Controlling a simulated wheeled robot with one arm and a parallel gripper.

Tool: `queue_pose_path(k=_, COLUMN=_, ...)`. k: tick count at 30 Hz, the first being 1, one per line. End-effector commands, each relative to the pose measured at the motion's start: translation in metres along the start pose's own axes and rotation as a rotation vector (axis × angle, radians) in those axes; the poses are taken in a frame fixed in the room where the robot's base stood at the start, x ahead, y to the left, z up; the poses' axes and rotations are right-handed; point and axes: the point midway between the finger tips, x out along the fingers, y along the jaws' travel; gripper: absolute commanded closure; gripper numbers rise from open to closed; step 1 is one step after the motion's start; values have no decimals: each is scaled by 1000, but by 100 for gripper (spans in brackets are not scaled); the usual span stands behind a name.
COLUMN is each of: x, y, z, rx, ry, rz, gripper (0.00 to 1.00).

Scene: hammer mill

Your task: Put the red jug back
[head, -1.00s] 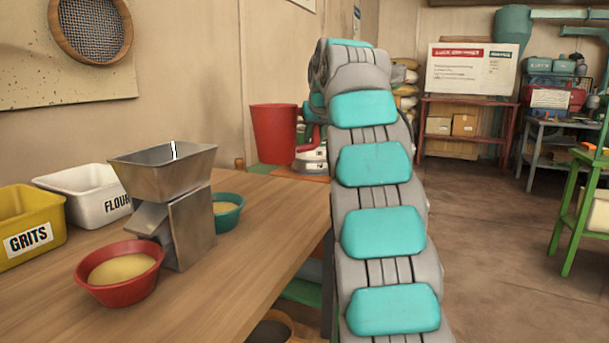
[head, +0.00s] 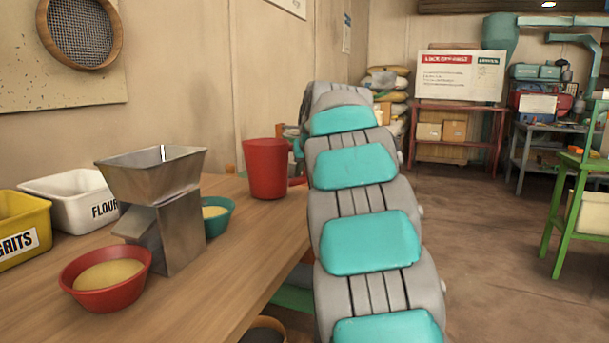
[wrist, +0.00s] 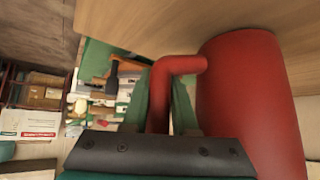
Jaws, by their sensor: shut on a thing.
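The red jug (head: 266,168) is upright over the far part of the wooden table (head: 255,222), left of my arm in the head view. Its base looks at or just above the tabletop; I cannot tell if it touches. In the wrist view the jug (wrist: 250,105) fills the right side, and its handle runs between my fingers. My gripper (wrist: 165,100) is shut on that handle. In the head view my gripper is hidden behind my arm.
A metal hopper mill (head: 160,205) stands on the table, with a red bowl (head: 106,290) of meal before it and a teal bowl (head: 217,215) beside it. White flour (head: 80,208) and yellow grits (head: 20,235) bins stand left.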

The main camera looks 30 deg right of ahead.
Motion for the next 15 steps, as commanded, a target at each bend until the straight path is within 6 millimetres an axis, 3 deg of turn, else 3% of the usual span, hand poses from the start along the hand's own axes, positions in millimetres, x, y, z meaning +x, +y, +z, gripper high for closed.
queue_pose_path(k=12, x=4, y=0, z=4, rx=-1, ry=0, rz=0, gripper=100)
queue_pose_path(k=13, x=4, y=0, z=4, rx=-1, ry=0, rz=0, gripper=71)
queue_pose_path(k=15, x=3, y=0, z=4, rx=-1, ry=0, rz=1, gripper=64)
